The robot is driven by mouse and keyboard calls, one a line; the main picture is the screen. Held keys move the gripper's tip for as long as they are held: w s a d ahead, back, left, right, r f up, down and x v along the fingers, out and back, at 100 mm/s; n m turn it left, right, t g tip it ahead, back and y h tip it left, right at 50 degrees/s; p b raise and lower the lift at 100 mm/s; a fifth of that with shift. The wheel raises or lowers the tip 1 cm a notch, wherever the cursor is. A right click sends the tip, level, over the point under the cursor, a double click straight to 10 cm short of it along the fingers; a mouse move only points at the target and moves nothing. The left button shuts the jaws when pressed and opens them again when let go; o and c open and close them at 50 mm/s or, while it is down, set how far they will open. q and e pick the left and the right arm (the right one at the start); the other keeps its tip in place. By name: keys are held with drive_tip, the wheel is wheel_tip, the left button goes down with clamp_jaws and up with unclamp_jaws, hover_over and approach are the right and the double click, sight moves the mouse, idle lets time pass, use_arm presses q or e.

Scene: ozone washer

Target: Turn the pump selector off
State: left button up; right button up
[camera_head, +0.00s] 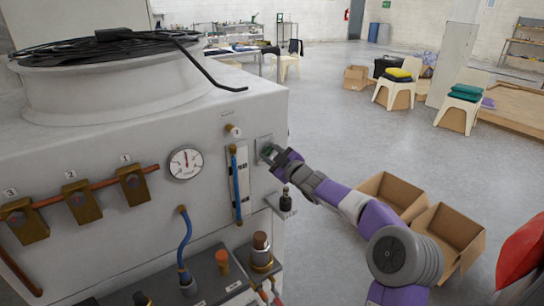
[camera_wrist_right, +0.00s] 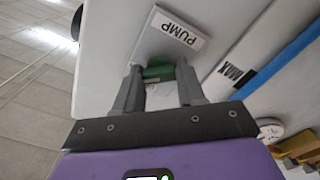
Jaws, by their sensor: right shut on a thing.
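The pump selector (camera_wrist_right: 158,73) shows as a green knob on a light plate, beside a label reading PUMP in the right wrist view. In the head view its plate (camera_head: 264,141) is on the right part of the machine's front. My right gripper (camera_head: 270,154) is at this plate. In the right wrist view its two fingers (camera_wrist_right: 160,84) are on either side of the knob, shut on it. The fingers hide part of the knob, and I cannot tell which way it points. My left gripper is not in view.
A round gauge (camera_head: 185,163), a blue tube (camera_head: 236,183) and a small black-topped fitting (camera_head: 285,198) on a bracket are near the selector. Several brass valves (camera_head: 78,201) line the left. Open cardboard boxes (camera_head: 455,232) stand on the floor beyond my right arm.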

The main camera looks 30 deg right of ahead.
drive_tip(key=n+b, duration=0.2)
drive_tip(key=n, duration=0.3)
drive_tip(key=shift+n, duration=0.3)
drive_tip(key=shift+n+b, duration=0.9)
drive_tip(key=shift+n, duration=1.4)
drive_tip(key=o, duration=1.1)
drive_tip(key=shift+c, duration=0.2)
drive_tip(key=s, duration=0.7)
drive_tip(key=shift+s+d, duration=0.3)
drive_tip(key=shift+d, duration=0.05)
